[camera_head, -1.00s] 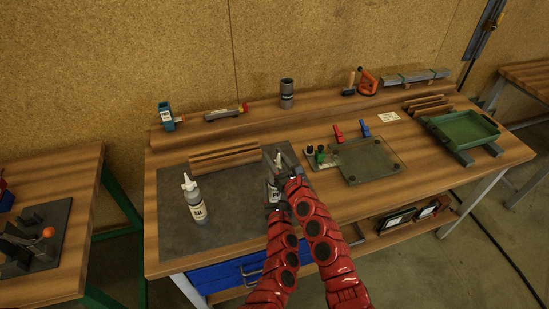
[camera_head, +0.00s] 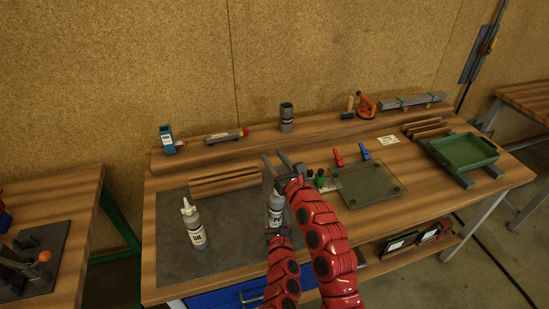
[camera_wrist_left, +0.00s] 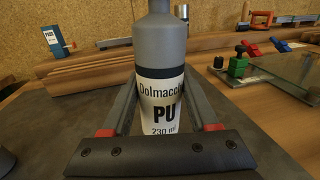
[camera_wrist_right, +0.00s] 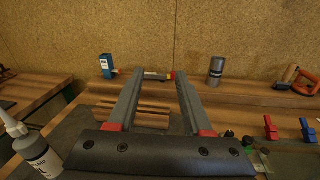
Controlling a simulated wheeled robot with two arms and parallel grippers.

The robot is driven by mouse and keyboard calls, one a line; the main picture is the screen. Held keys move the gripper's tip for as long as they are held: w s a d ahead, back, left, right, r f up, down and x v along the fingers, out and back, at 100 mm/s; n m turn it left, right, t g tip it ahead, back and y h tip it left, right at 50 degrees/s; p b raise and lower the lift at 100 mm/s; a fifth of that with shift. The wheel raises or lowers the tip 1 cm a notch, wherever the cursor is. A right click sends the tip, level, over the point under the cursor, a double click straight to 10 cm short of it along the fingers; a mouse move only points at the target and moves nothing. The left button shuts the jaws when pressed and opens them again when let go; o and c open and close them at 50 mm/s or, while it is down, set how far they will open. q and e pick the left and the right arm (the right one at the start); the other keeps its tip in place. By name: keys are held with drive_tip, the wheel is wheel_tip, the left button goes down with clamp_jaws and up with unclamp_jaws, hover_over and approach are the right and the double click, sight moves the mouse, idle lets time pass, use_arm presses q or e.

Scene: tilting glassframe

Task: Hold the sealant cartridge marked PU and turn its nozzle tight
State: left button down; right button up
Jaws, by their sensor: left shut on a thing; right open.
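The grey PU cartridge (camera_head: 276,203) stands upright on or just above the dark mat, its PU label showing large in the left wrist view (camera_wrist_left: 165,100). My left gripper (camera_head: 273,232) is shut around its body, one finger on each side. The cartridge's top and nozzle are hidden behind my right gripper in the head view and cut off in the left wrist view. My right gripper (camera_head: 274,155) is open above the cartridge, with nothing between its fingers in the right wrist view (camera_wrist_right: 155,85).
A second cartridge (camera_head: 194,224) with a white nozzle stands left on the dark mat (camera_head: 235,240). Wooden strips (camera_head: 225,180) lie behind. A glass plate (camera_head: 368,187) with red and blue clamps is to the right, and a green tray (camera_head: 462,152) beyond it. The mat between the cartridges is clear.

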drive_tip(key=shift+r, duration=0.35)
